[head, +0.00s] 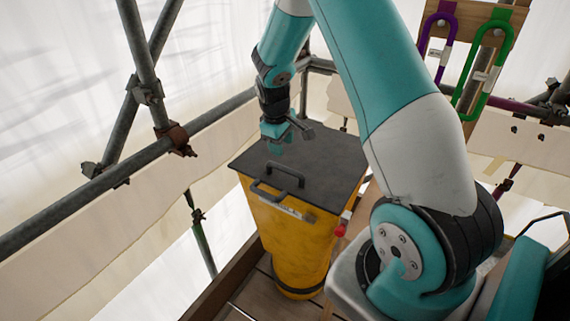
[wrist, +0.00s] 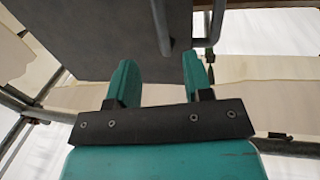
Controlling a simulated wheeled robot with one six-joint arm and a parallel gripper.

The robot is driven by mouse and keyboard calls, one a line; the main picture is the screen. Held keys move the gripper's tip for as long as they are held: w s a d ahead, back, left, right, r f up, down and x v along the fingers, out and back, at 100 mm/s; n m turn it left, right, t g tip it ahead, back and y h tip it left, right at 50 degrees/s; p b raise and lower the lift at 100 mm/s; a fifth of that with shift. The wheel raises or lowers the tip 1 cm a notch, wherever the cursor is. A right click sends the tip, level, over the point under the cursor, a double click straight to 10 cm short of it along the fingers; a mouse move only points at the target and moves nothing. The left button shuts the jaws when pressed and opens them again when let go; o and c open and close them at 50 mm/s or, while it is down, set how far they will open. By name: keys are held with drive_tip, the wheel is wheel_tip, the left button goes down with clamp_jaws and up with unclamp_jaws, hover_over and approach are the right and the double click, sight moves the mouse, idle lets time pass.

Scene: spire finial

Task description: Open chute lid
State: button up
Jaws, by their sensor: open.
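The chute lid (head: 325,152) is a dark grey flat plate lying shut on top of the yellow chute (head: 288,238). A dark bar handle (head: 287,170) stands up near the lid's front edge, and a second dark handle (head: 268,191) sits just in front of it. My gripper (head: 288,142) is above the lid, behind the handle, open and empty. In the wrist view my gripper (wrist: 160,82) has its two teal fingers apart with nothing between them. The lid (wrist: 80,32) fills the upper left there, and grey handle bars (wrist: 161,25) show beyond the fingertips.
Grey scaffold tubes (head: 75,210) run along the left and behind the chute. A red knob (head: 340,230) is on the chute's right side. A purple carabiner (head: 438,35) and a green one (head: 485,70) hang on a board at upper right. Wooden planks (head: 245,297) lie below.

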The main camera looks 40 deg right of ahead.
sight(285, 167)
drive_tip(key=f, duration=0.3)
drive_tip(key=d+f+p, duration=0.1)
drive_tip(key=f, duration=0.5)
drive_tip(key=shift+w+d+f+p, duration=0.3)
drive_tip(key=shift+d+f+p, duration=0.05)
drive_tip(key=shift+d+p, duration=0.05)
drive_tip(key=shift+c, duration=0.4)
clamp_jaws()
